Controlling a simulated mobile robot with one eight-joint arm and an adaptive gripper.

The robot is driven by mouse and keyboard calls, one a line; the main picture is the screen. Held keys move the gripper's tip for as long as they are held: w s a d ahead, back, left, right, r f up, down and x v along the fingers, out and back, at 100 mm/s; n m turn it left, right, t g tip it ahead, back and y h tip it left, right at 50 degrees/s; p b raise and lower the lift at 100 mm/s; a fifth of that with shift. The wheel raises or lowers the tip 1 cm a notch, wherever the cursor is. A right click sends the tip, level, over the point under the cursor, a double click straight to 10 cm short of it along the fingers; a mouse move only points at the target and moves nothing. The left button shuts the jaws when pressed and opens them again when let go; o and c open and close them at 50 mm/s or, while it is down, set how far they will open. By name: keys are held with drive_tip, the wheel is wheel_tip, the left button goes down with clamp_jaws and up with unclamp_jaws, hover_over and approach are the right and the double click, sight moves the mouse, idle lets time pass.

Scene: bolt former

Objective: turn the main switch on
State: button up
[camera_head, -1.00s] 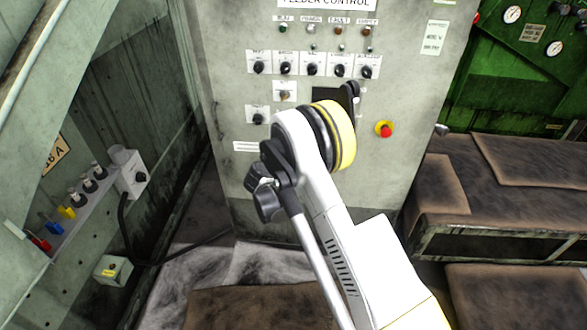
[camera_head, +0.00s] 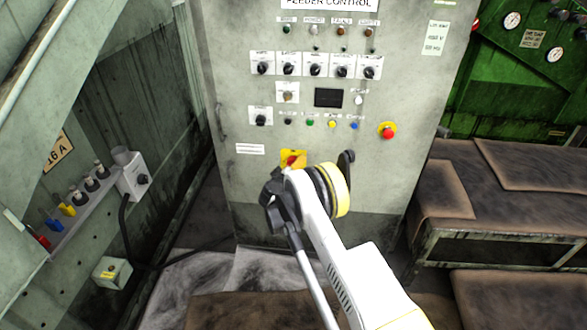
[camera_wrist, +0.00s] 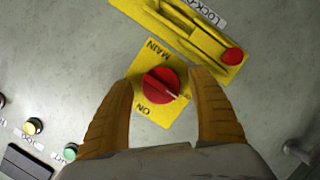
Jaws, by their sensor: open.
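The main switch is a red rotary knob (camera_wrist: 160,84) on a yellow plate (camera_wrist: 152,112) in the wrist view. The plate reads MAIN above and ON at the lower left. The knob's pale pointer mark aims right and slightly down, toward a label partly hidden by a finger. My gripper (camera_wrist: 163,82) is open, with one orange finger at each side of the knob. I cannot tell whether either finger touches it. In the head view the switch (camera_head: 291,159) is low on the feeder control cabinet (camera_head: 235,185), partly covered by my arm.
A yellow lockout piece with a red end (camera_wrist: 232,56) lies close to the switch plate. A red emergency stop (camera_head: 388,131) is to the right on the cabinet. Buttons and a dark display (camera_head: 328,97) sit above. A brown-topped bench (camera_head: 500,185) stands at the right.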

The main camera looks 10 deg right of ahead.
drive_tip(key=shift+w+d+f, duration=0.1)
drive_tip(key=shift+w+d, duration=0.05)
drive_tip(key=shift+w, duration=0.2)
drive_tip(key=c, duration=1.2)
drive_tip(key=m+y, duration=0.2)
drive_tip(key=m, duration=0.1)
drive_tip(key=shift+m, duration=0.3)
drive_tip(key=m+t+y, duration=0.1)
drive_tip(key=m, duration=0.2)
drive_tip(key=shift+y, duration=0.4)
drive_tip(key=m+y, duration=0.1)
drive_tip(key=m, duration=0.2)
drive_tip(key=shift+m+t, duration=0.3)
drive_tip(key=shift+t, duration=0.1)
drive_tip(key=shift+m+t+y, duration=0.6)
drive_tip(key=shift+m+y, duration=0.2)
drive_tip(key=shift+m, duration=0.7)
